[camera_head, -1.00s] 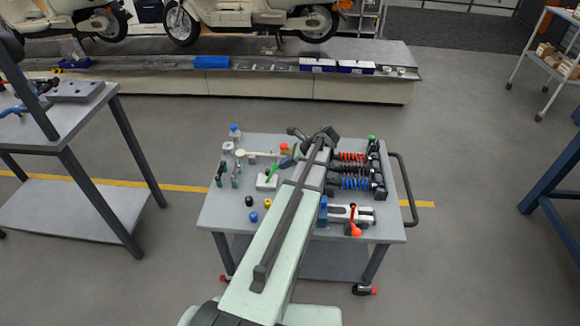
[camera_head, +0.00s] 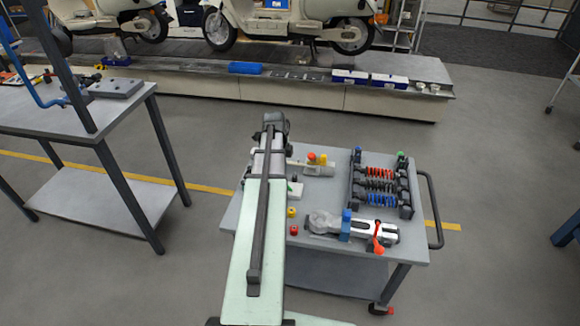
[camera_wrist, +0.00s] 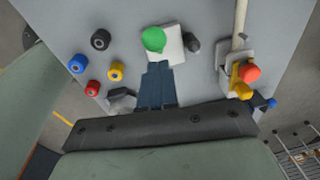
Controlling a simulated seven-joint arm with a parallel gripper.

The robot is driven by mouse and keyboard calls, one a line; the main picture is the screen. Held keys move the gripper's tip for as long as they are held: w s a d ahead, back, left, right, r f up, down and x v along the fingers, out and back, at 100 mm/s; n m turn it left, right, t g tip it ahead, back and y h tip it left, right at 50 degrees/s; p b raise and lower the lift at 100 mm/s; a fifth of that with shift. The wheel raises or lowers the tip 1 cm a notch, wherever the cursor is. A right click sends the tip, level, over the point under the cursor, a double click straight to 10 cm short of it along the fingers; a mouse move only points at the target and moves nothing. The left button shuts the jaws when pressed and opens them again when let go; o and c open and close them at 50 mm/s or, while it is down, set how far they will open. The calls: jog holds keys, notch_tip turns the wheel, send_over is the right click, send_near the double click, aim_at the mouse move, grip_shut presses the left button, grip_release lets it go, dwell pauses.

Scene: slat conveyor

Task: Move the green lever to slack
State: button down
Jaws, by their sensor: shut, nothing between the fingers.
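The green lever shows its round green knob (camera_wrist: 153,39) in the wrist view, above a white square base plate (camera_wrist: 170,45). My gripper (camera_wrist: 157,66) is shut and empty, its dark blue fingertips just beside the knob; I cannot tell whether they touch it. In the head view my gripper is hidden behind my wrist, and the green lever is hidden by my arm. Part of the white base plate (camera_head: 295,190) shows just right of my arm. No slack marking can be read.
The grey cart top (camera_head: 330,190) holds shock absorbers with coloured springs (camera_head: 380,185), a clamp with a red lever (camera_head: 378,238), and a fixture with orange (camera_head: 311,157) and yellow knobs. In the wrist view, blue (camera_wrist: 77,63), black (camera_wrist: 100,39), yellow (camera_wrist: 117,70) and red (camera_wrist: 93,88) pieces lie left of the fingers.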

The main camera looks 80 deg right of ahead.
jog(key=shift+w+f+g, duration=0.15)
jog(key=shift+w+g, duration=0.15)
jog(key=shift+w, duration=0.1)
jog(key=shift+w+f, duration=0.25)
jog(key=shift+w, duration=0.45)
jog(key=shift+s+a+r, duration=0.1)
jog(key=shift+s+r, duration=0.2)
jog(key=shift+r, duration=0.1)
notch_tip(320, 180, up, 12)
jog(key=a, duration=0.1)
jog(key=shift+w+r, duration=0.15)
jog(key=shift+w, duration=0.05)
dwell(0.5)
